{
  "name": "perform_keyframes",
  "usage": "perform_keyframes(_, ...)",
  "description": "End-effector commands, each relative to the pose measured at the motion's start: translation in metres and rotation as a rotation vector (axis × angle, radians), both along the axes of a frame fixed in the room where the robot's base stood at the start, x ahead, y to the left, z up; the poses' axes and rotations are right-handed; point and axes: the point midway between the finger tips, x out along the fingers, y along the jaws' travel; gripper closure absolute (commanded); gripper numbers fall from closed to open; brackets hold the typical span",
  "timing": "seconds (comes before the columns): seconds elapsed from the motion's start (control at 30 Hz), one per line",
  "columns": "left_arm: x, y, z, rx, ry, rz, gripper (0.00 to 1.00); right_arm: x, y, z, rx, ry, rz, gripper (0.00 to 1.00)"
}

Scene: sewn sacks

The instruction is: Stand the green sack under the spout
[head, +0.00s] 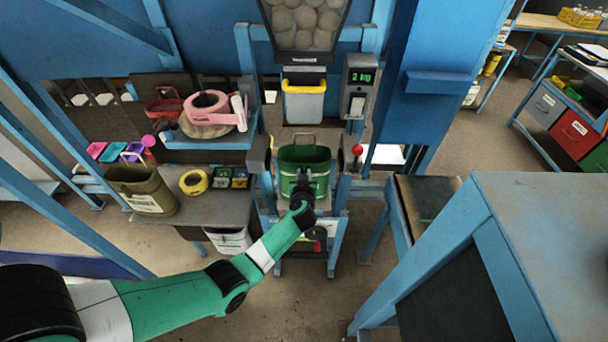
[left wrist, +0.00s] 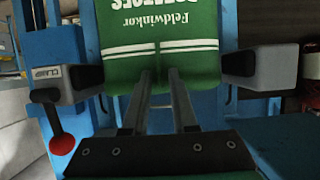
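The green sack (head: 308,160) stands upright with its mouth open, on a blue stand (head: 328,243) below the spout (head: 303,84). In the left wrist view the sack's printed green face with two white stripes (left wrist: 160,45) fills the top middle. My left gripper (head: 303,182) is at the near side of the sack. Its two fingers (left wrist: 160,85) overlap the sack's edge in the left wrist view with a narrow gap between them. Whether they pinch cloth cannot be made out. Grey clamps (left wrist: 65,75) flank the sack. My right gripper is not in view.
A red knob (head: 357,150) sits right of the sack. To the left, a bench (head: 207,212) holds an olive sack (head: 142,190) and a yellow tape roll (head: 194,182). A large blue-framed table (head: 545,215) fills the right foreground.

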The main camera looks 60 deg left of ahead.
Motion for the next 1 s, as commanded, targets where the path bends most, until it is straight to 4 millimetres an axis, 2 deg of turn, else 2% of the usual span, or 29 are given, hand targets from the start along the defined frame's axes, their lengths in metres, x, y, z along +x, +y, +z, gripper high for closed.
perform_keyframes(0.3,0.000,0.000,0.001,0.000,0.000,0.000,0.64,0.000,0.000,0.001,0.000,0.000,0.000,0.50)
perform_keyframes(0.4,0.000,0.000,0.006,0.000,0.000,0.000,0.64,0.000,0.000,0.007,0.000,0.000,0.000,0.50)
perform_keyframes(0.57,-0.010,-0.021,0.014,-0.001,-0.002,-0.002,0.64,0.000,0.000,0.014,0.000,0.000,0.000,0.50)
perform_keyframes(0.7,-0.026,-0.051,0.029,0.000,-0.002,-0.005,0.64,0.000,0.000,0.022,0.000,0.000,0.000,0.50)
perform_keyframes(0.8,-0.034,-0.065,0.045,-0.002,0.006,-0.003,0.64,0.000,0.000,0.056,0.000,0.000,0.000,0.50)
perform_keyframes(1.0,-0.046,-0.088,0.052,0.000,0.005,-0.002,0.64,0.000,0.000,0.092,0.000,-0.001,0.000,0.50)
